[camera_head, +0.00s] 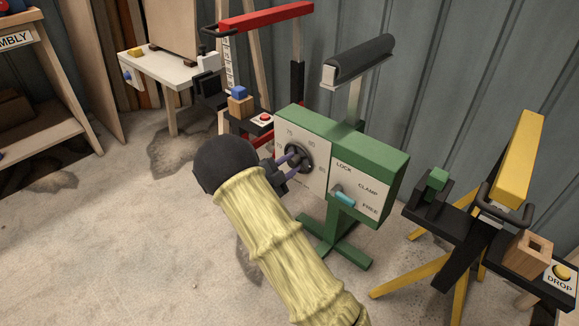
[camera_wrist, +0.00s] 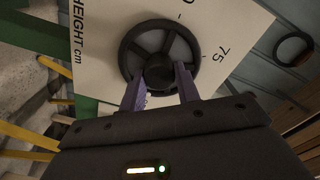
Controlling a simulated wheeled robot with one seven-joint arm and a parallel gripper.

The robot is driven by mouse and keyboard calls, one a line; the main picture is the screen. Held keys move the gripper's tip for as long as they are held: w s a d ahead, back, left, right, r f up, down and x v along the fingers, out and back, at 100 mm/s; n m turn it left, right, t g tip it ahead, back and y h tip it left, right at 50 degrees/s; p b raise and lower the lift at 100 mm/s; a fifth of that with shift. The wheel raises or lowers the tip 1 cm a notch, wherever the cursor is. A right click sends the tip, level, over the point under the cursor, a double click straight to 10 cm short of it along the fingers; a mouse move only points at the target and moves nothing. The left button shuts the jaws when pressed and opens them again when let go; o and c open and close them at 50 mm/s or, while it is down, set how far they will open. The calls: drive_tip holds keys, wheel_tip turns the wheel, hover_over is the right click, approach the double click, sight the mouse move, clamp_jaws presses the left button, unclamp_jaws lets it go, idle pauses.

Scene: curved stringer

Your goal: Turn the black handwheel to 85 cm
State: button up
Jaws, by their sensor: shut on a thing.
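The black handwheel (camera_head: 299,157) sits on the white scale plate of a green roller stand (camera_head: 378,160). It also shows in the wrist view (camera_wrist: 127,55), with spokes and a dark central hub. The plate reads "HEIGHT cm", with 75 legible in the wrist view. No wheel pointer is clear enough to give a reading. My gripper (camera_head: 285,166) reaches the wheel from the left. In the wrist view its purple fingers (camera_wrist: 160,87) are shut on the wheel's hub, one on each side. The teal lever (camera_head: 345,199) lies right of the wheel, angled toward FREE.
A black roller (camera_head: 358,60) tops the stand's post. A yellow-topped trestle (camera_head: 521,165) stands close on the right. A red-topped frame (camera_head: 266,16) and a white table (camera_head: 165,72) stand behind. The floor at left is clear.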

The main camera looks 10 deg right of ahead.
idle(0.3)
drive_tip(key=o, duration=1)
drive_tip(key=p+v, duration=0.5)
drive_tip(key=v, duration=1.2)
drive_tip(key=shift+s+a+p, duration=0.15)
drive_tip(key=shift+p, duration=0.25)
